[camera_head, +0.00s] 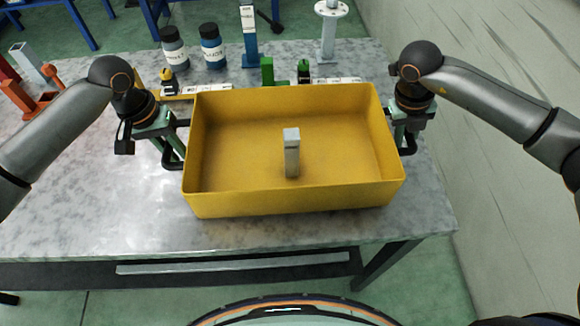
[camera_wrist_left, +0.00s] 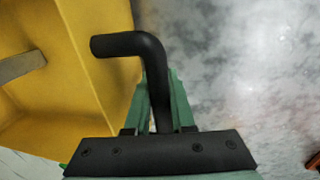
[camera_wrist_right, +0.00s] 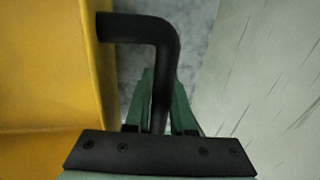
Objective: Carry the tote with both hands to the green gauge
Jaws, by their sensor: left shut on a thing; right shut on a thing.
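The yellow tote (camera_head: 300,200) is an open box at the middle of the head view, over the front of the grey marbled table, with a grey block (camera_head: 291,155) standing inside. I cannot tell whether it touches the table. My left gripper (camera_head: 172,150) is shut on the black handle at the tote's left side; the handle (camera_wrist_left: 155,75) shows in the left wrist view. My right gripper (camera_head: 402,132) is shut on the right handle (camera_wrist_right: 165,75). The green gauge (camera_head: 268,72) stands behind the tote's back wall, its lower part partly hidden.
Behind the tote on the table (camera_head: 100,200) are two dark bottles (camera_head: 212,46), a blue post (camera_head: 249,40), a grey flanged post (camera_head: 329,30) and small yellow-and-black items. An orange-red bracket (camera_head: 30,98) lies at the left. A pale wall is close on the right.

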